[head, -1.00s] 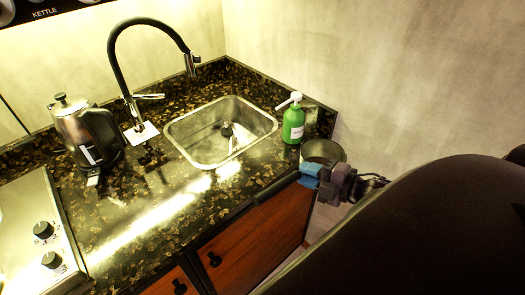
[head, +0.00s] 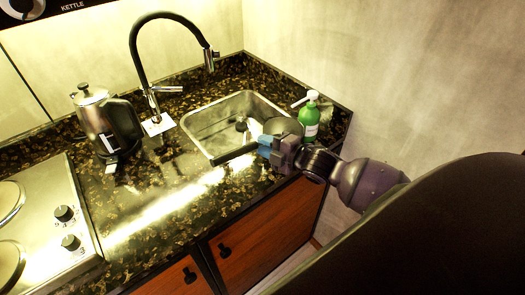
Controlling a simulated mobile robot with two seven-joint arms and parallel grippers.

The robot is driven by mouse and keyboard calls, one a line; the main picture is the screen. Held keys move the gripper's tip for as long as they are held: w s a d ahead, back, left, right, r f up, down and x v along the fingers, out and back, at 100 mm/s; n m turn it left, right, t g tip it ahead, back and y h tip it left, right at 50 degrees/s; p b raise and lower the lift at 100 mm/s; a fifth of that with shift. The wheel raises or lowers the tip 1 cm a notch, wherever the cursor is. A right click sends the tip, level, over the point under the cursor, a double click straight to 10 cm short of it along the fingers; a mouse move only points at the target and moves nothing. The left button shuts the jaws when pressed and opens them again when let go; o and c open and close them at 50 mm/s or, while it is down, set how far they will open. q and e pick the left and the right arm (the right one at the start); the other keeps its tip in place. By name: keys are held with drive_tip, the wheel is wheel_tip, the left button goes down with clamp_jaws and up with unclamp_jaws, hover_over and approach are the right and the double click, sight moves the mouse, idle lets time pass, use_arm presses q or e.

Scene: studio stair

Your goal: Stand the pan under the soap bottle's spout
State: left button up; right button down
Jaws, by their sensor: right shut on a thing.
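The grey metal pan (head: 284,126) is held at the sink's right edge, close to the left of the green soap bottle (head: 308,128). Its dark handle (head: 234,154) points left across the sink's front rim. The bottle stands upright at the counter's right end, its white spout (head: 299,102) pointing left toward the pan. My right gripper (head: 266,147), with blue fingertips, is shut on the pan's handle and hides part of the pan. I cannot tell whether the pan touches the counter. My left gripper is not in view.
The steel sink (head: 205,122) lies left of the pan, with a black tap (head: 136,50) behind it. A kettle (head: 96,122) and a hob (head: 35,225) are at the left. A wall rises behind the bottle. The front counter is clear.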

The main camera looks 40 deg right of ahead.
drive_tip(key=shift+w+a, duration=0.2)
drive_tip(key=shift+w, duration=0.3)
drive_tip(key=shift+f, duration=1.7)
drive_tip(key=c, duration=0.9)
unclamp_jaws()
drive_tip(key=shift+f, duration=0.1)
drive_tip(key=shift+c, duration=0.2)
drive_tip(key=v, duration=1.2)
drive_tip(key=s+a+f+m+g+h, duration=0.2)
drive_tip(key=s+a+f+m, duration=0.2)
drive_tip(key=m, duration=0.5)
drive_tip(key=s+a+f+m+g+h, duration=0.1)
drive_tip(key=s+a+f+m+h, duration=0.2)
drive_tip(key=f+m, duration=0.6)
drive_tip(key=shift+s+a+f+g+h, duration=0.2)
drive_tip(key=shift+s+a+g+h, duration=0.15)
drive_tip(key=shift+s+a, duration=0.4)
drive_tip(key=shift+d, duration=0.1)
